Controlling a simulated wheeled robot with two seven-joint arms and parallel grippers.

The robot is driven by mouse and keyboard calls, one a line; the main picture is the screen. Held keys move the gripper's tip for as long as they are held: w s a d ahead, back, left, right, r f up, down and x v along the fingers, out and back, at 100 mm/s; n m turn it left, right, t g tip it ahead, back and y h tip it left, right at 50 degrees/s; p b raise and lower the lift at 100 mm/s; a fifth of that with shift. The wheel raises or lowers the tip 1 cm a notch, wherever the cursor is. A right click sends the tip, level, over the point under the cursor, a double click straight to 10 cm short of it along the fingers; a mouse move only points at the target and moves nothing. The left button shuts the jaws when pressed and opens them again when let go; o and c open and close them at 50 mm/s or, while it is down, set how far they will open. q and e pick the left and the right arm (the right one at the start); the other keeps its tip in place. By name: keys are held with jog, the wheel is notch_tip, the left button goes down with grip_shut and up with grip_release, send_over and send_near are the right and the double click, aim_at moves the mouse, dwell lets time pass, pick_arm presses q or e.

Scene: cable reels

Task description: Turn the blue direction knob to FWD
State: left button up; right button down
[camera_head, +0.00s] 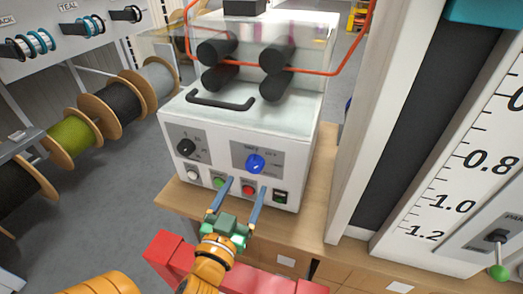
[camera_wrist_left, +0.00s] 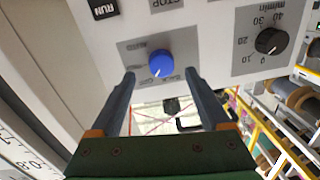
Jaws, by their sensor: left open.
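The blue direction knob (camera_head: 255,164) is on a grey plate on the front of the white machine (camera_head: 240,125). In the left wrist view the knob (camera_wrist_left: 160,62) has a white pointer mark at its lower edge; that picture shows the panel upside down. The labels around the knob are too small to read surely. My left gripper (camera_head: 247,185) is open, its two blue-grey fingers pointing at the panel just below the knob in the head view. In the left wrist view the fingertips (camera_wrist_left: 160,74) lie on either side of the knob, apart from it. My right gripper is not in view.
A black dial (camera_head: 186,148) is left of the knob. Below are a green button (camera_head: 218,182), a red button (camera_head: 248,190) and a black switch (camera_head: 281,196). A black handle (camera_head: 220,102) and rollers are above. Cable reels (camera_head: 122,103) stand left; a scale board (camera_head: 470,160) stands right.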

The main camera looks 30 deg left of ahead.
aim_at(253, 168)
pick_arm(q)
jog(key=shift+w+a+r, duration=0.1)
jog(key=shift+w+r, duration=0.15)
jog(key=shift+w, duration=0.1)
jog(key=shift+w+r, duration=0.2)
jog(key=shift+w, duration=0.05)
jog(key=shift+w+a+r+p, duration=0.2)
jog(key=shift+w+p, duration=0.1)
jog(key=shift+w, duration=0.2)
jog(key=shift+w+a+r+p, duration=0.2)
jog(key=shift+w+p, duration=0.1)
jog(key=shift+w, duration=0.15)
jog(key=shift+w+a+f, duration=0.15)
jog(key=shift+w+f, duration=0.05)
jog(key=shift+w, duration=0.35)
jog(key=shift+w+a+f, duration=0.15)
jog(key=shift+w, duration=0.35)
jog(key=shift+w+f, duration=0.1)
jog(key=shift+w, duration=0.15)
jog(key=shift+s, duration=0.25)
jog(key=c, duration=0.3)
grip_shut()
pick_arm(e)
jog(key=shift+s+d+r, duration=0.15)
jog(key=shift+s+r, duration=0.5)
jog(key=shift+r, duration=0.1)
